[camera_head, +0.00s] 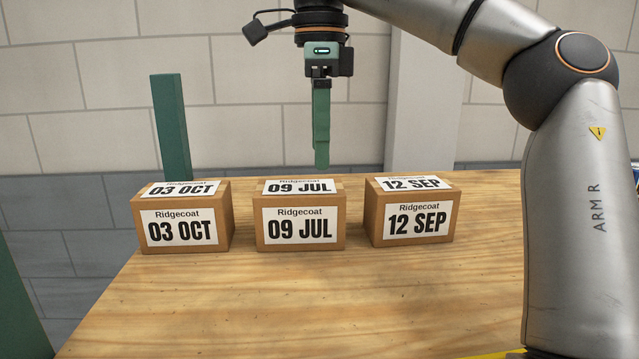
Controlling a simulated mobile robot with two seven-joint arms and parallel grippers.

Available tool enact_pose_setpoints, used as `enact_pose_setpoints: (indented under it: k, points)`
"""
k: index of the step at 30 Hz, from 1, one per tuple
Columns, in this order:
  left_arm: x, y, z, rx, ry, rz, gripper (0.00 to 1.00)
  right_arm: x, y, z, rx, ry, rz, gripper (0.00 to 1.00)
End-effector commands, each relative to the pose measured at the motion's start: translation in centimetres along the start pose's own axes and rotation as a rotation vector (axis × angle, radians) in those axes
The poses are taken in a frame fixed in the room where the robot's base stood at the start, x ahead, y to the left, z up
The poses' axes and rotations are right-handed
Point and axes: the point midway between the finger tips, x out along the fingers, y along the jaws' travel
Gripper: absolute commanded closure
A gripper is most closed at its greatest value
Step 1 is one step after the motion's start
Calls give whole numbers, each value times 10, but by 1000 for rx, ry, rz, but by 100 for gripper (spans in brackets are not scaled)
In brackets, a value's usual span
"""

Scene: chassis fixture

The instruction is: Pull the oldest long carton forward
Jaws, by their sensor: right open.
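Three long cardboard cartons stand in a row on a wooden table, each with white labels on front and top. The left carton (183,218) reads 03 OCT. The middle carton (300,215) reads 09 JUL, the earliest date by month. The right carton (411,212) reads 12 SEP. My right gripper (321,167) hangs with its green fingers pointing down, above the far part of the middle carton and apart from it. It is open and holds nothing; its fingers overlap edge-on in this view. My left gripper is not in view.
The wooden table (300,300) is clear in front of the cartons. Narrow gaps separate them. A green post (171,128) rises behind the left carton. A block wall stands behind the table. My right arm covers the table's right side.

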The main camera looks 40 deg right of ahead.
Motion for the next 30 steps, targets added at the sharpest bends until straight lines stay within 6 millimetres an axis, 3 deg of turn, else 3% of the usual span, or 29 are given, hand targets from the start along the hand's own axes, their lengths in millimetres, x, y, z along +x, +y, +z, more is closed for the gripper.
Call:
enact_pose_setpoints:
  k: [18,30]
  points:
    - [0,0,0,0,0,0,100,99,1,0,-3,-1,2,0]
    - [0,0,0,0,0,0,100,112,0,0,-1,-1,-1,0]
